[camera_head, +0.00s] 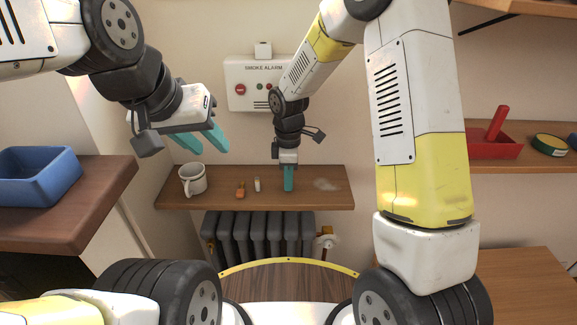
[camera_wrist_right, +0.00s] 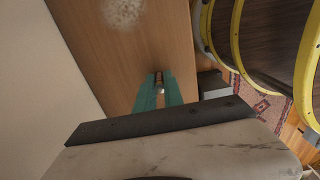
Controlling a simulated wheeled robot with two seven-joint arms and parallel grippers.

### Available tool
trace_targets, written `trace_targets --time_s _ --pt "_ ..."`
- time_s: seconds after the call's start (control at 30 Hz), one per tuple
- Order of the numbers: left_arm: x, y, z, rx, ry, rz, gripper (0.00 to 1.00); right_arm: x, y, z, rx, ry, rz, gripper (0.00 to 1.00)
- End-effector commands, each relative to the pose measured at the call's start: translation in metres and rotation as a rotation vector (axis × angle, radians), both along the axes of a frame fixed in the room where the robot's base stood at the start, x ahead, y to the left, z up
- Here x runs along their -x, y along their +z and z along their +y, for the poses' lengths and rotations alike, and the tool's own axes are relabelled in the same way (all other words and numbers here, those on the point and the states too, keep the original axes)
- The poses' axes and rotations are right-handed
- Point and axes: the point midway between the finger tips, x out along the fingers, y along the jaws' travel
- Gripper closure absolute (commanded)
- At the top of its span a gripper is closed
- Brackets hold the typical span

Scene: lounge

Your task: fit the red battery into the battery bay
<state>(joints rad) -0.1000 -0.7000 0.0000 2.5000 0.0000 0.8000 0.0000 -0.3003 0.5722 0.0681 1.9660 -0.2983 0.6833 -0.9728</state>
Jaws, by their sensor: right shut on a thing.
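My right gripper (camera_head: 289,180) points down at the wooden shelf (camera_head: 215,200). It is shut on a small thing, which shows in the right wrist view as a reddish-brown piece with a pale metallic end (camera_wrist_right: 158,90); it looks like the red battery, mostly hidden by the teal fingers. A white smoke alarm (camera_head: 240,72) hangs on the wall above and behind the gripper. My right arm covers its right part, and I cannot make out a battery bay on it. My left gripper (camera_head: 210,151) is open and empty, in the air above the shelf's left part.
A white mug (camera_head: 194,180), a small orange thing (camera_head: 240,190) and a small cream thing (camera_head: 257,184) stand left of my right gripper. A pale dusty patch (camera_head: 326,184) is to its right. A radiator (camera_head: 258,230) is below. A blue bin (camera_head: 38,180) and red tray (camera_head: 490,147) are at the sides.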

Motion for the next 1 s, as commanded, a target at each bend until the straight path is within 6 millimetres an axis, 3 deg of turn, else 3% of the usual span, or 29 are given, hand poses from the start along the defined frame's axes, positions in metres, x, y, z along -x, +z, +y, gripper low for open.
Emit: trace_targets --time_s 1.0 --pt "0.000 0.000 0.000 0.000 0.000 0.000 0.64 0.000 0.041 0.000 0.000 0.000 -0.001 1.00"
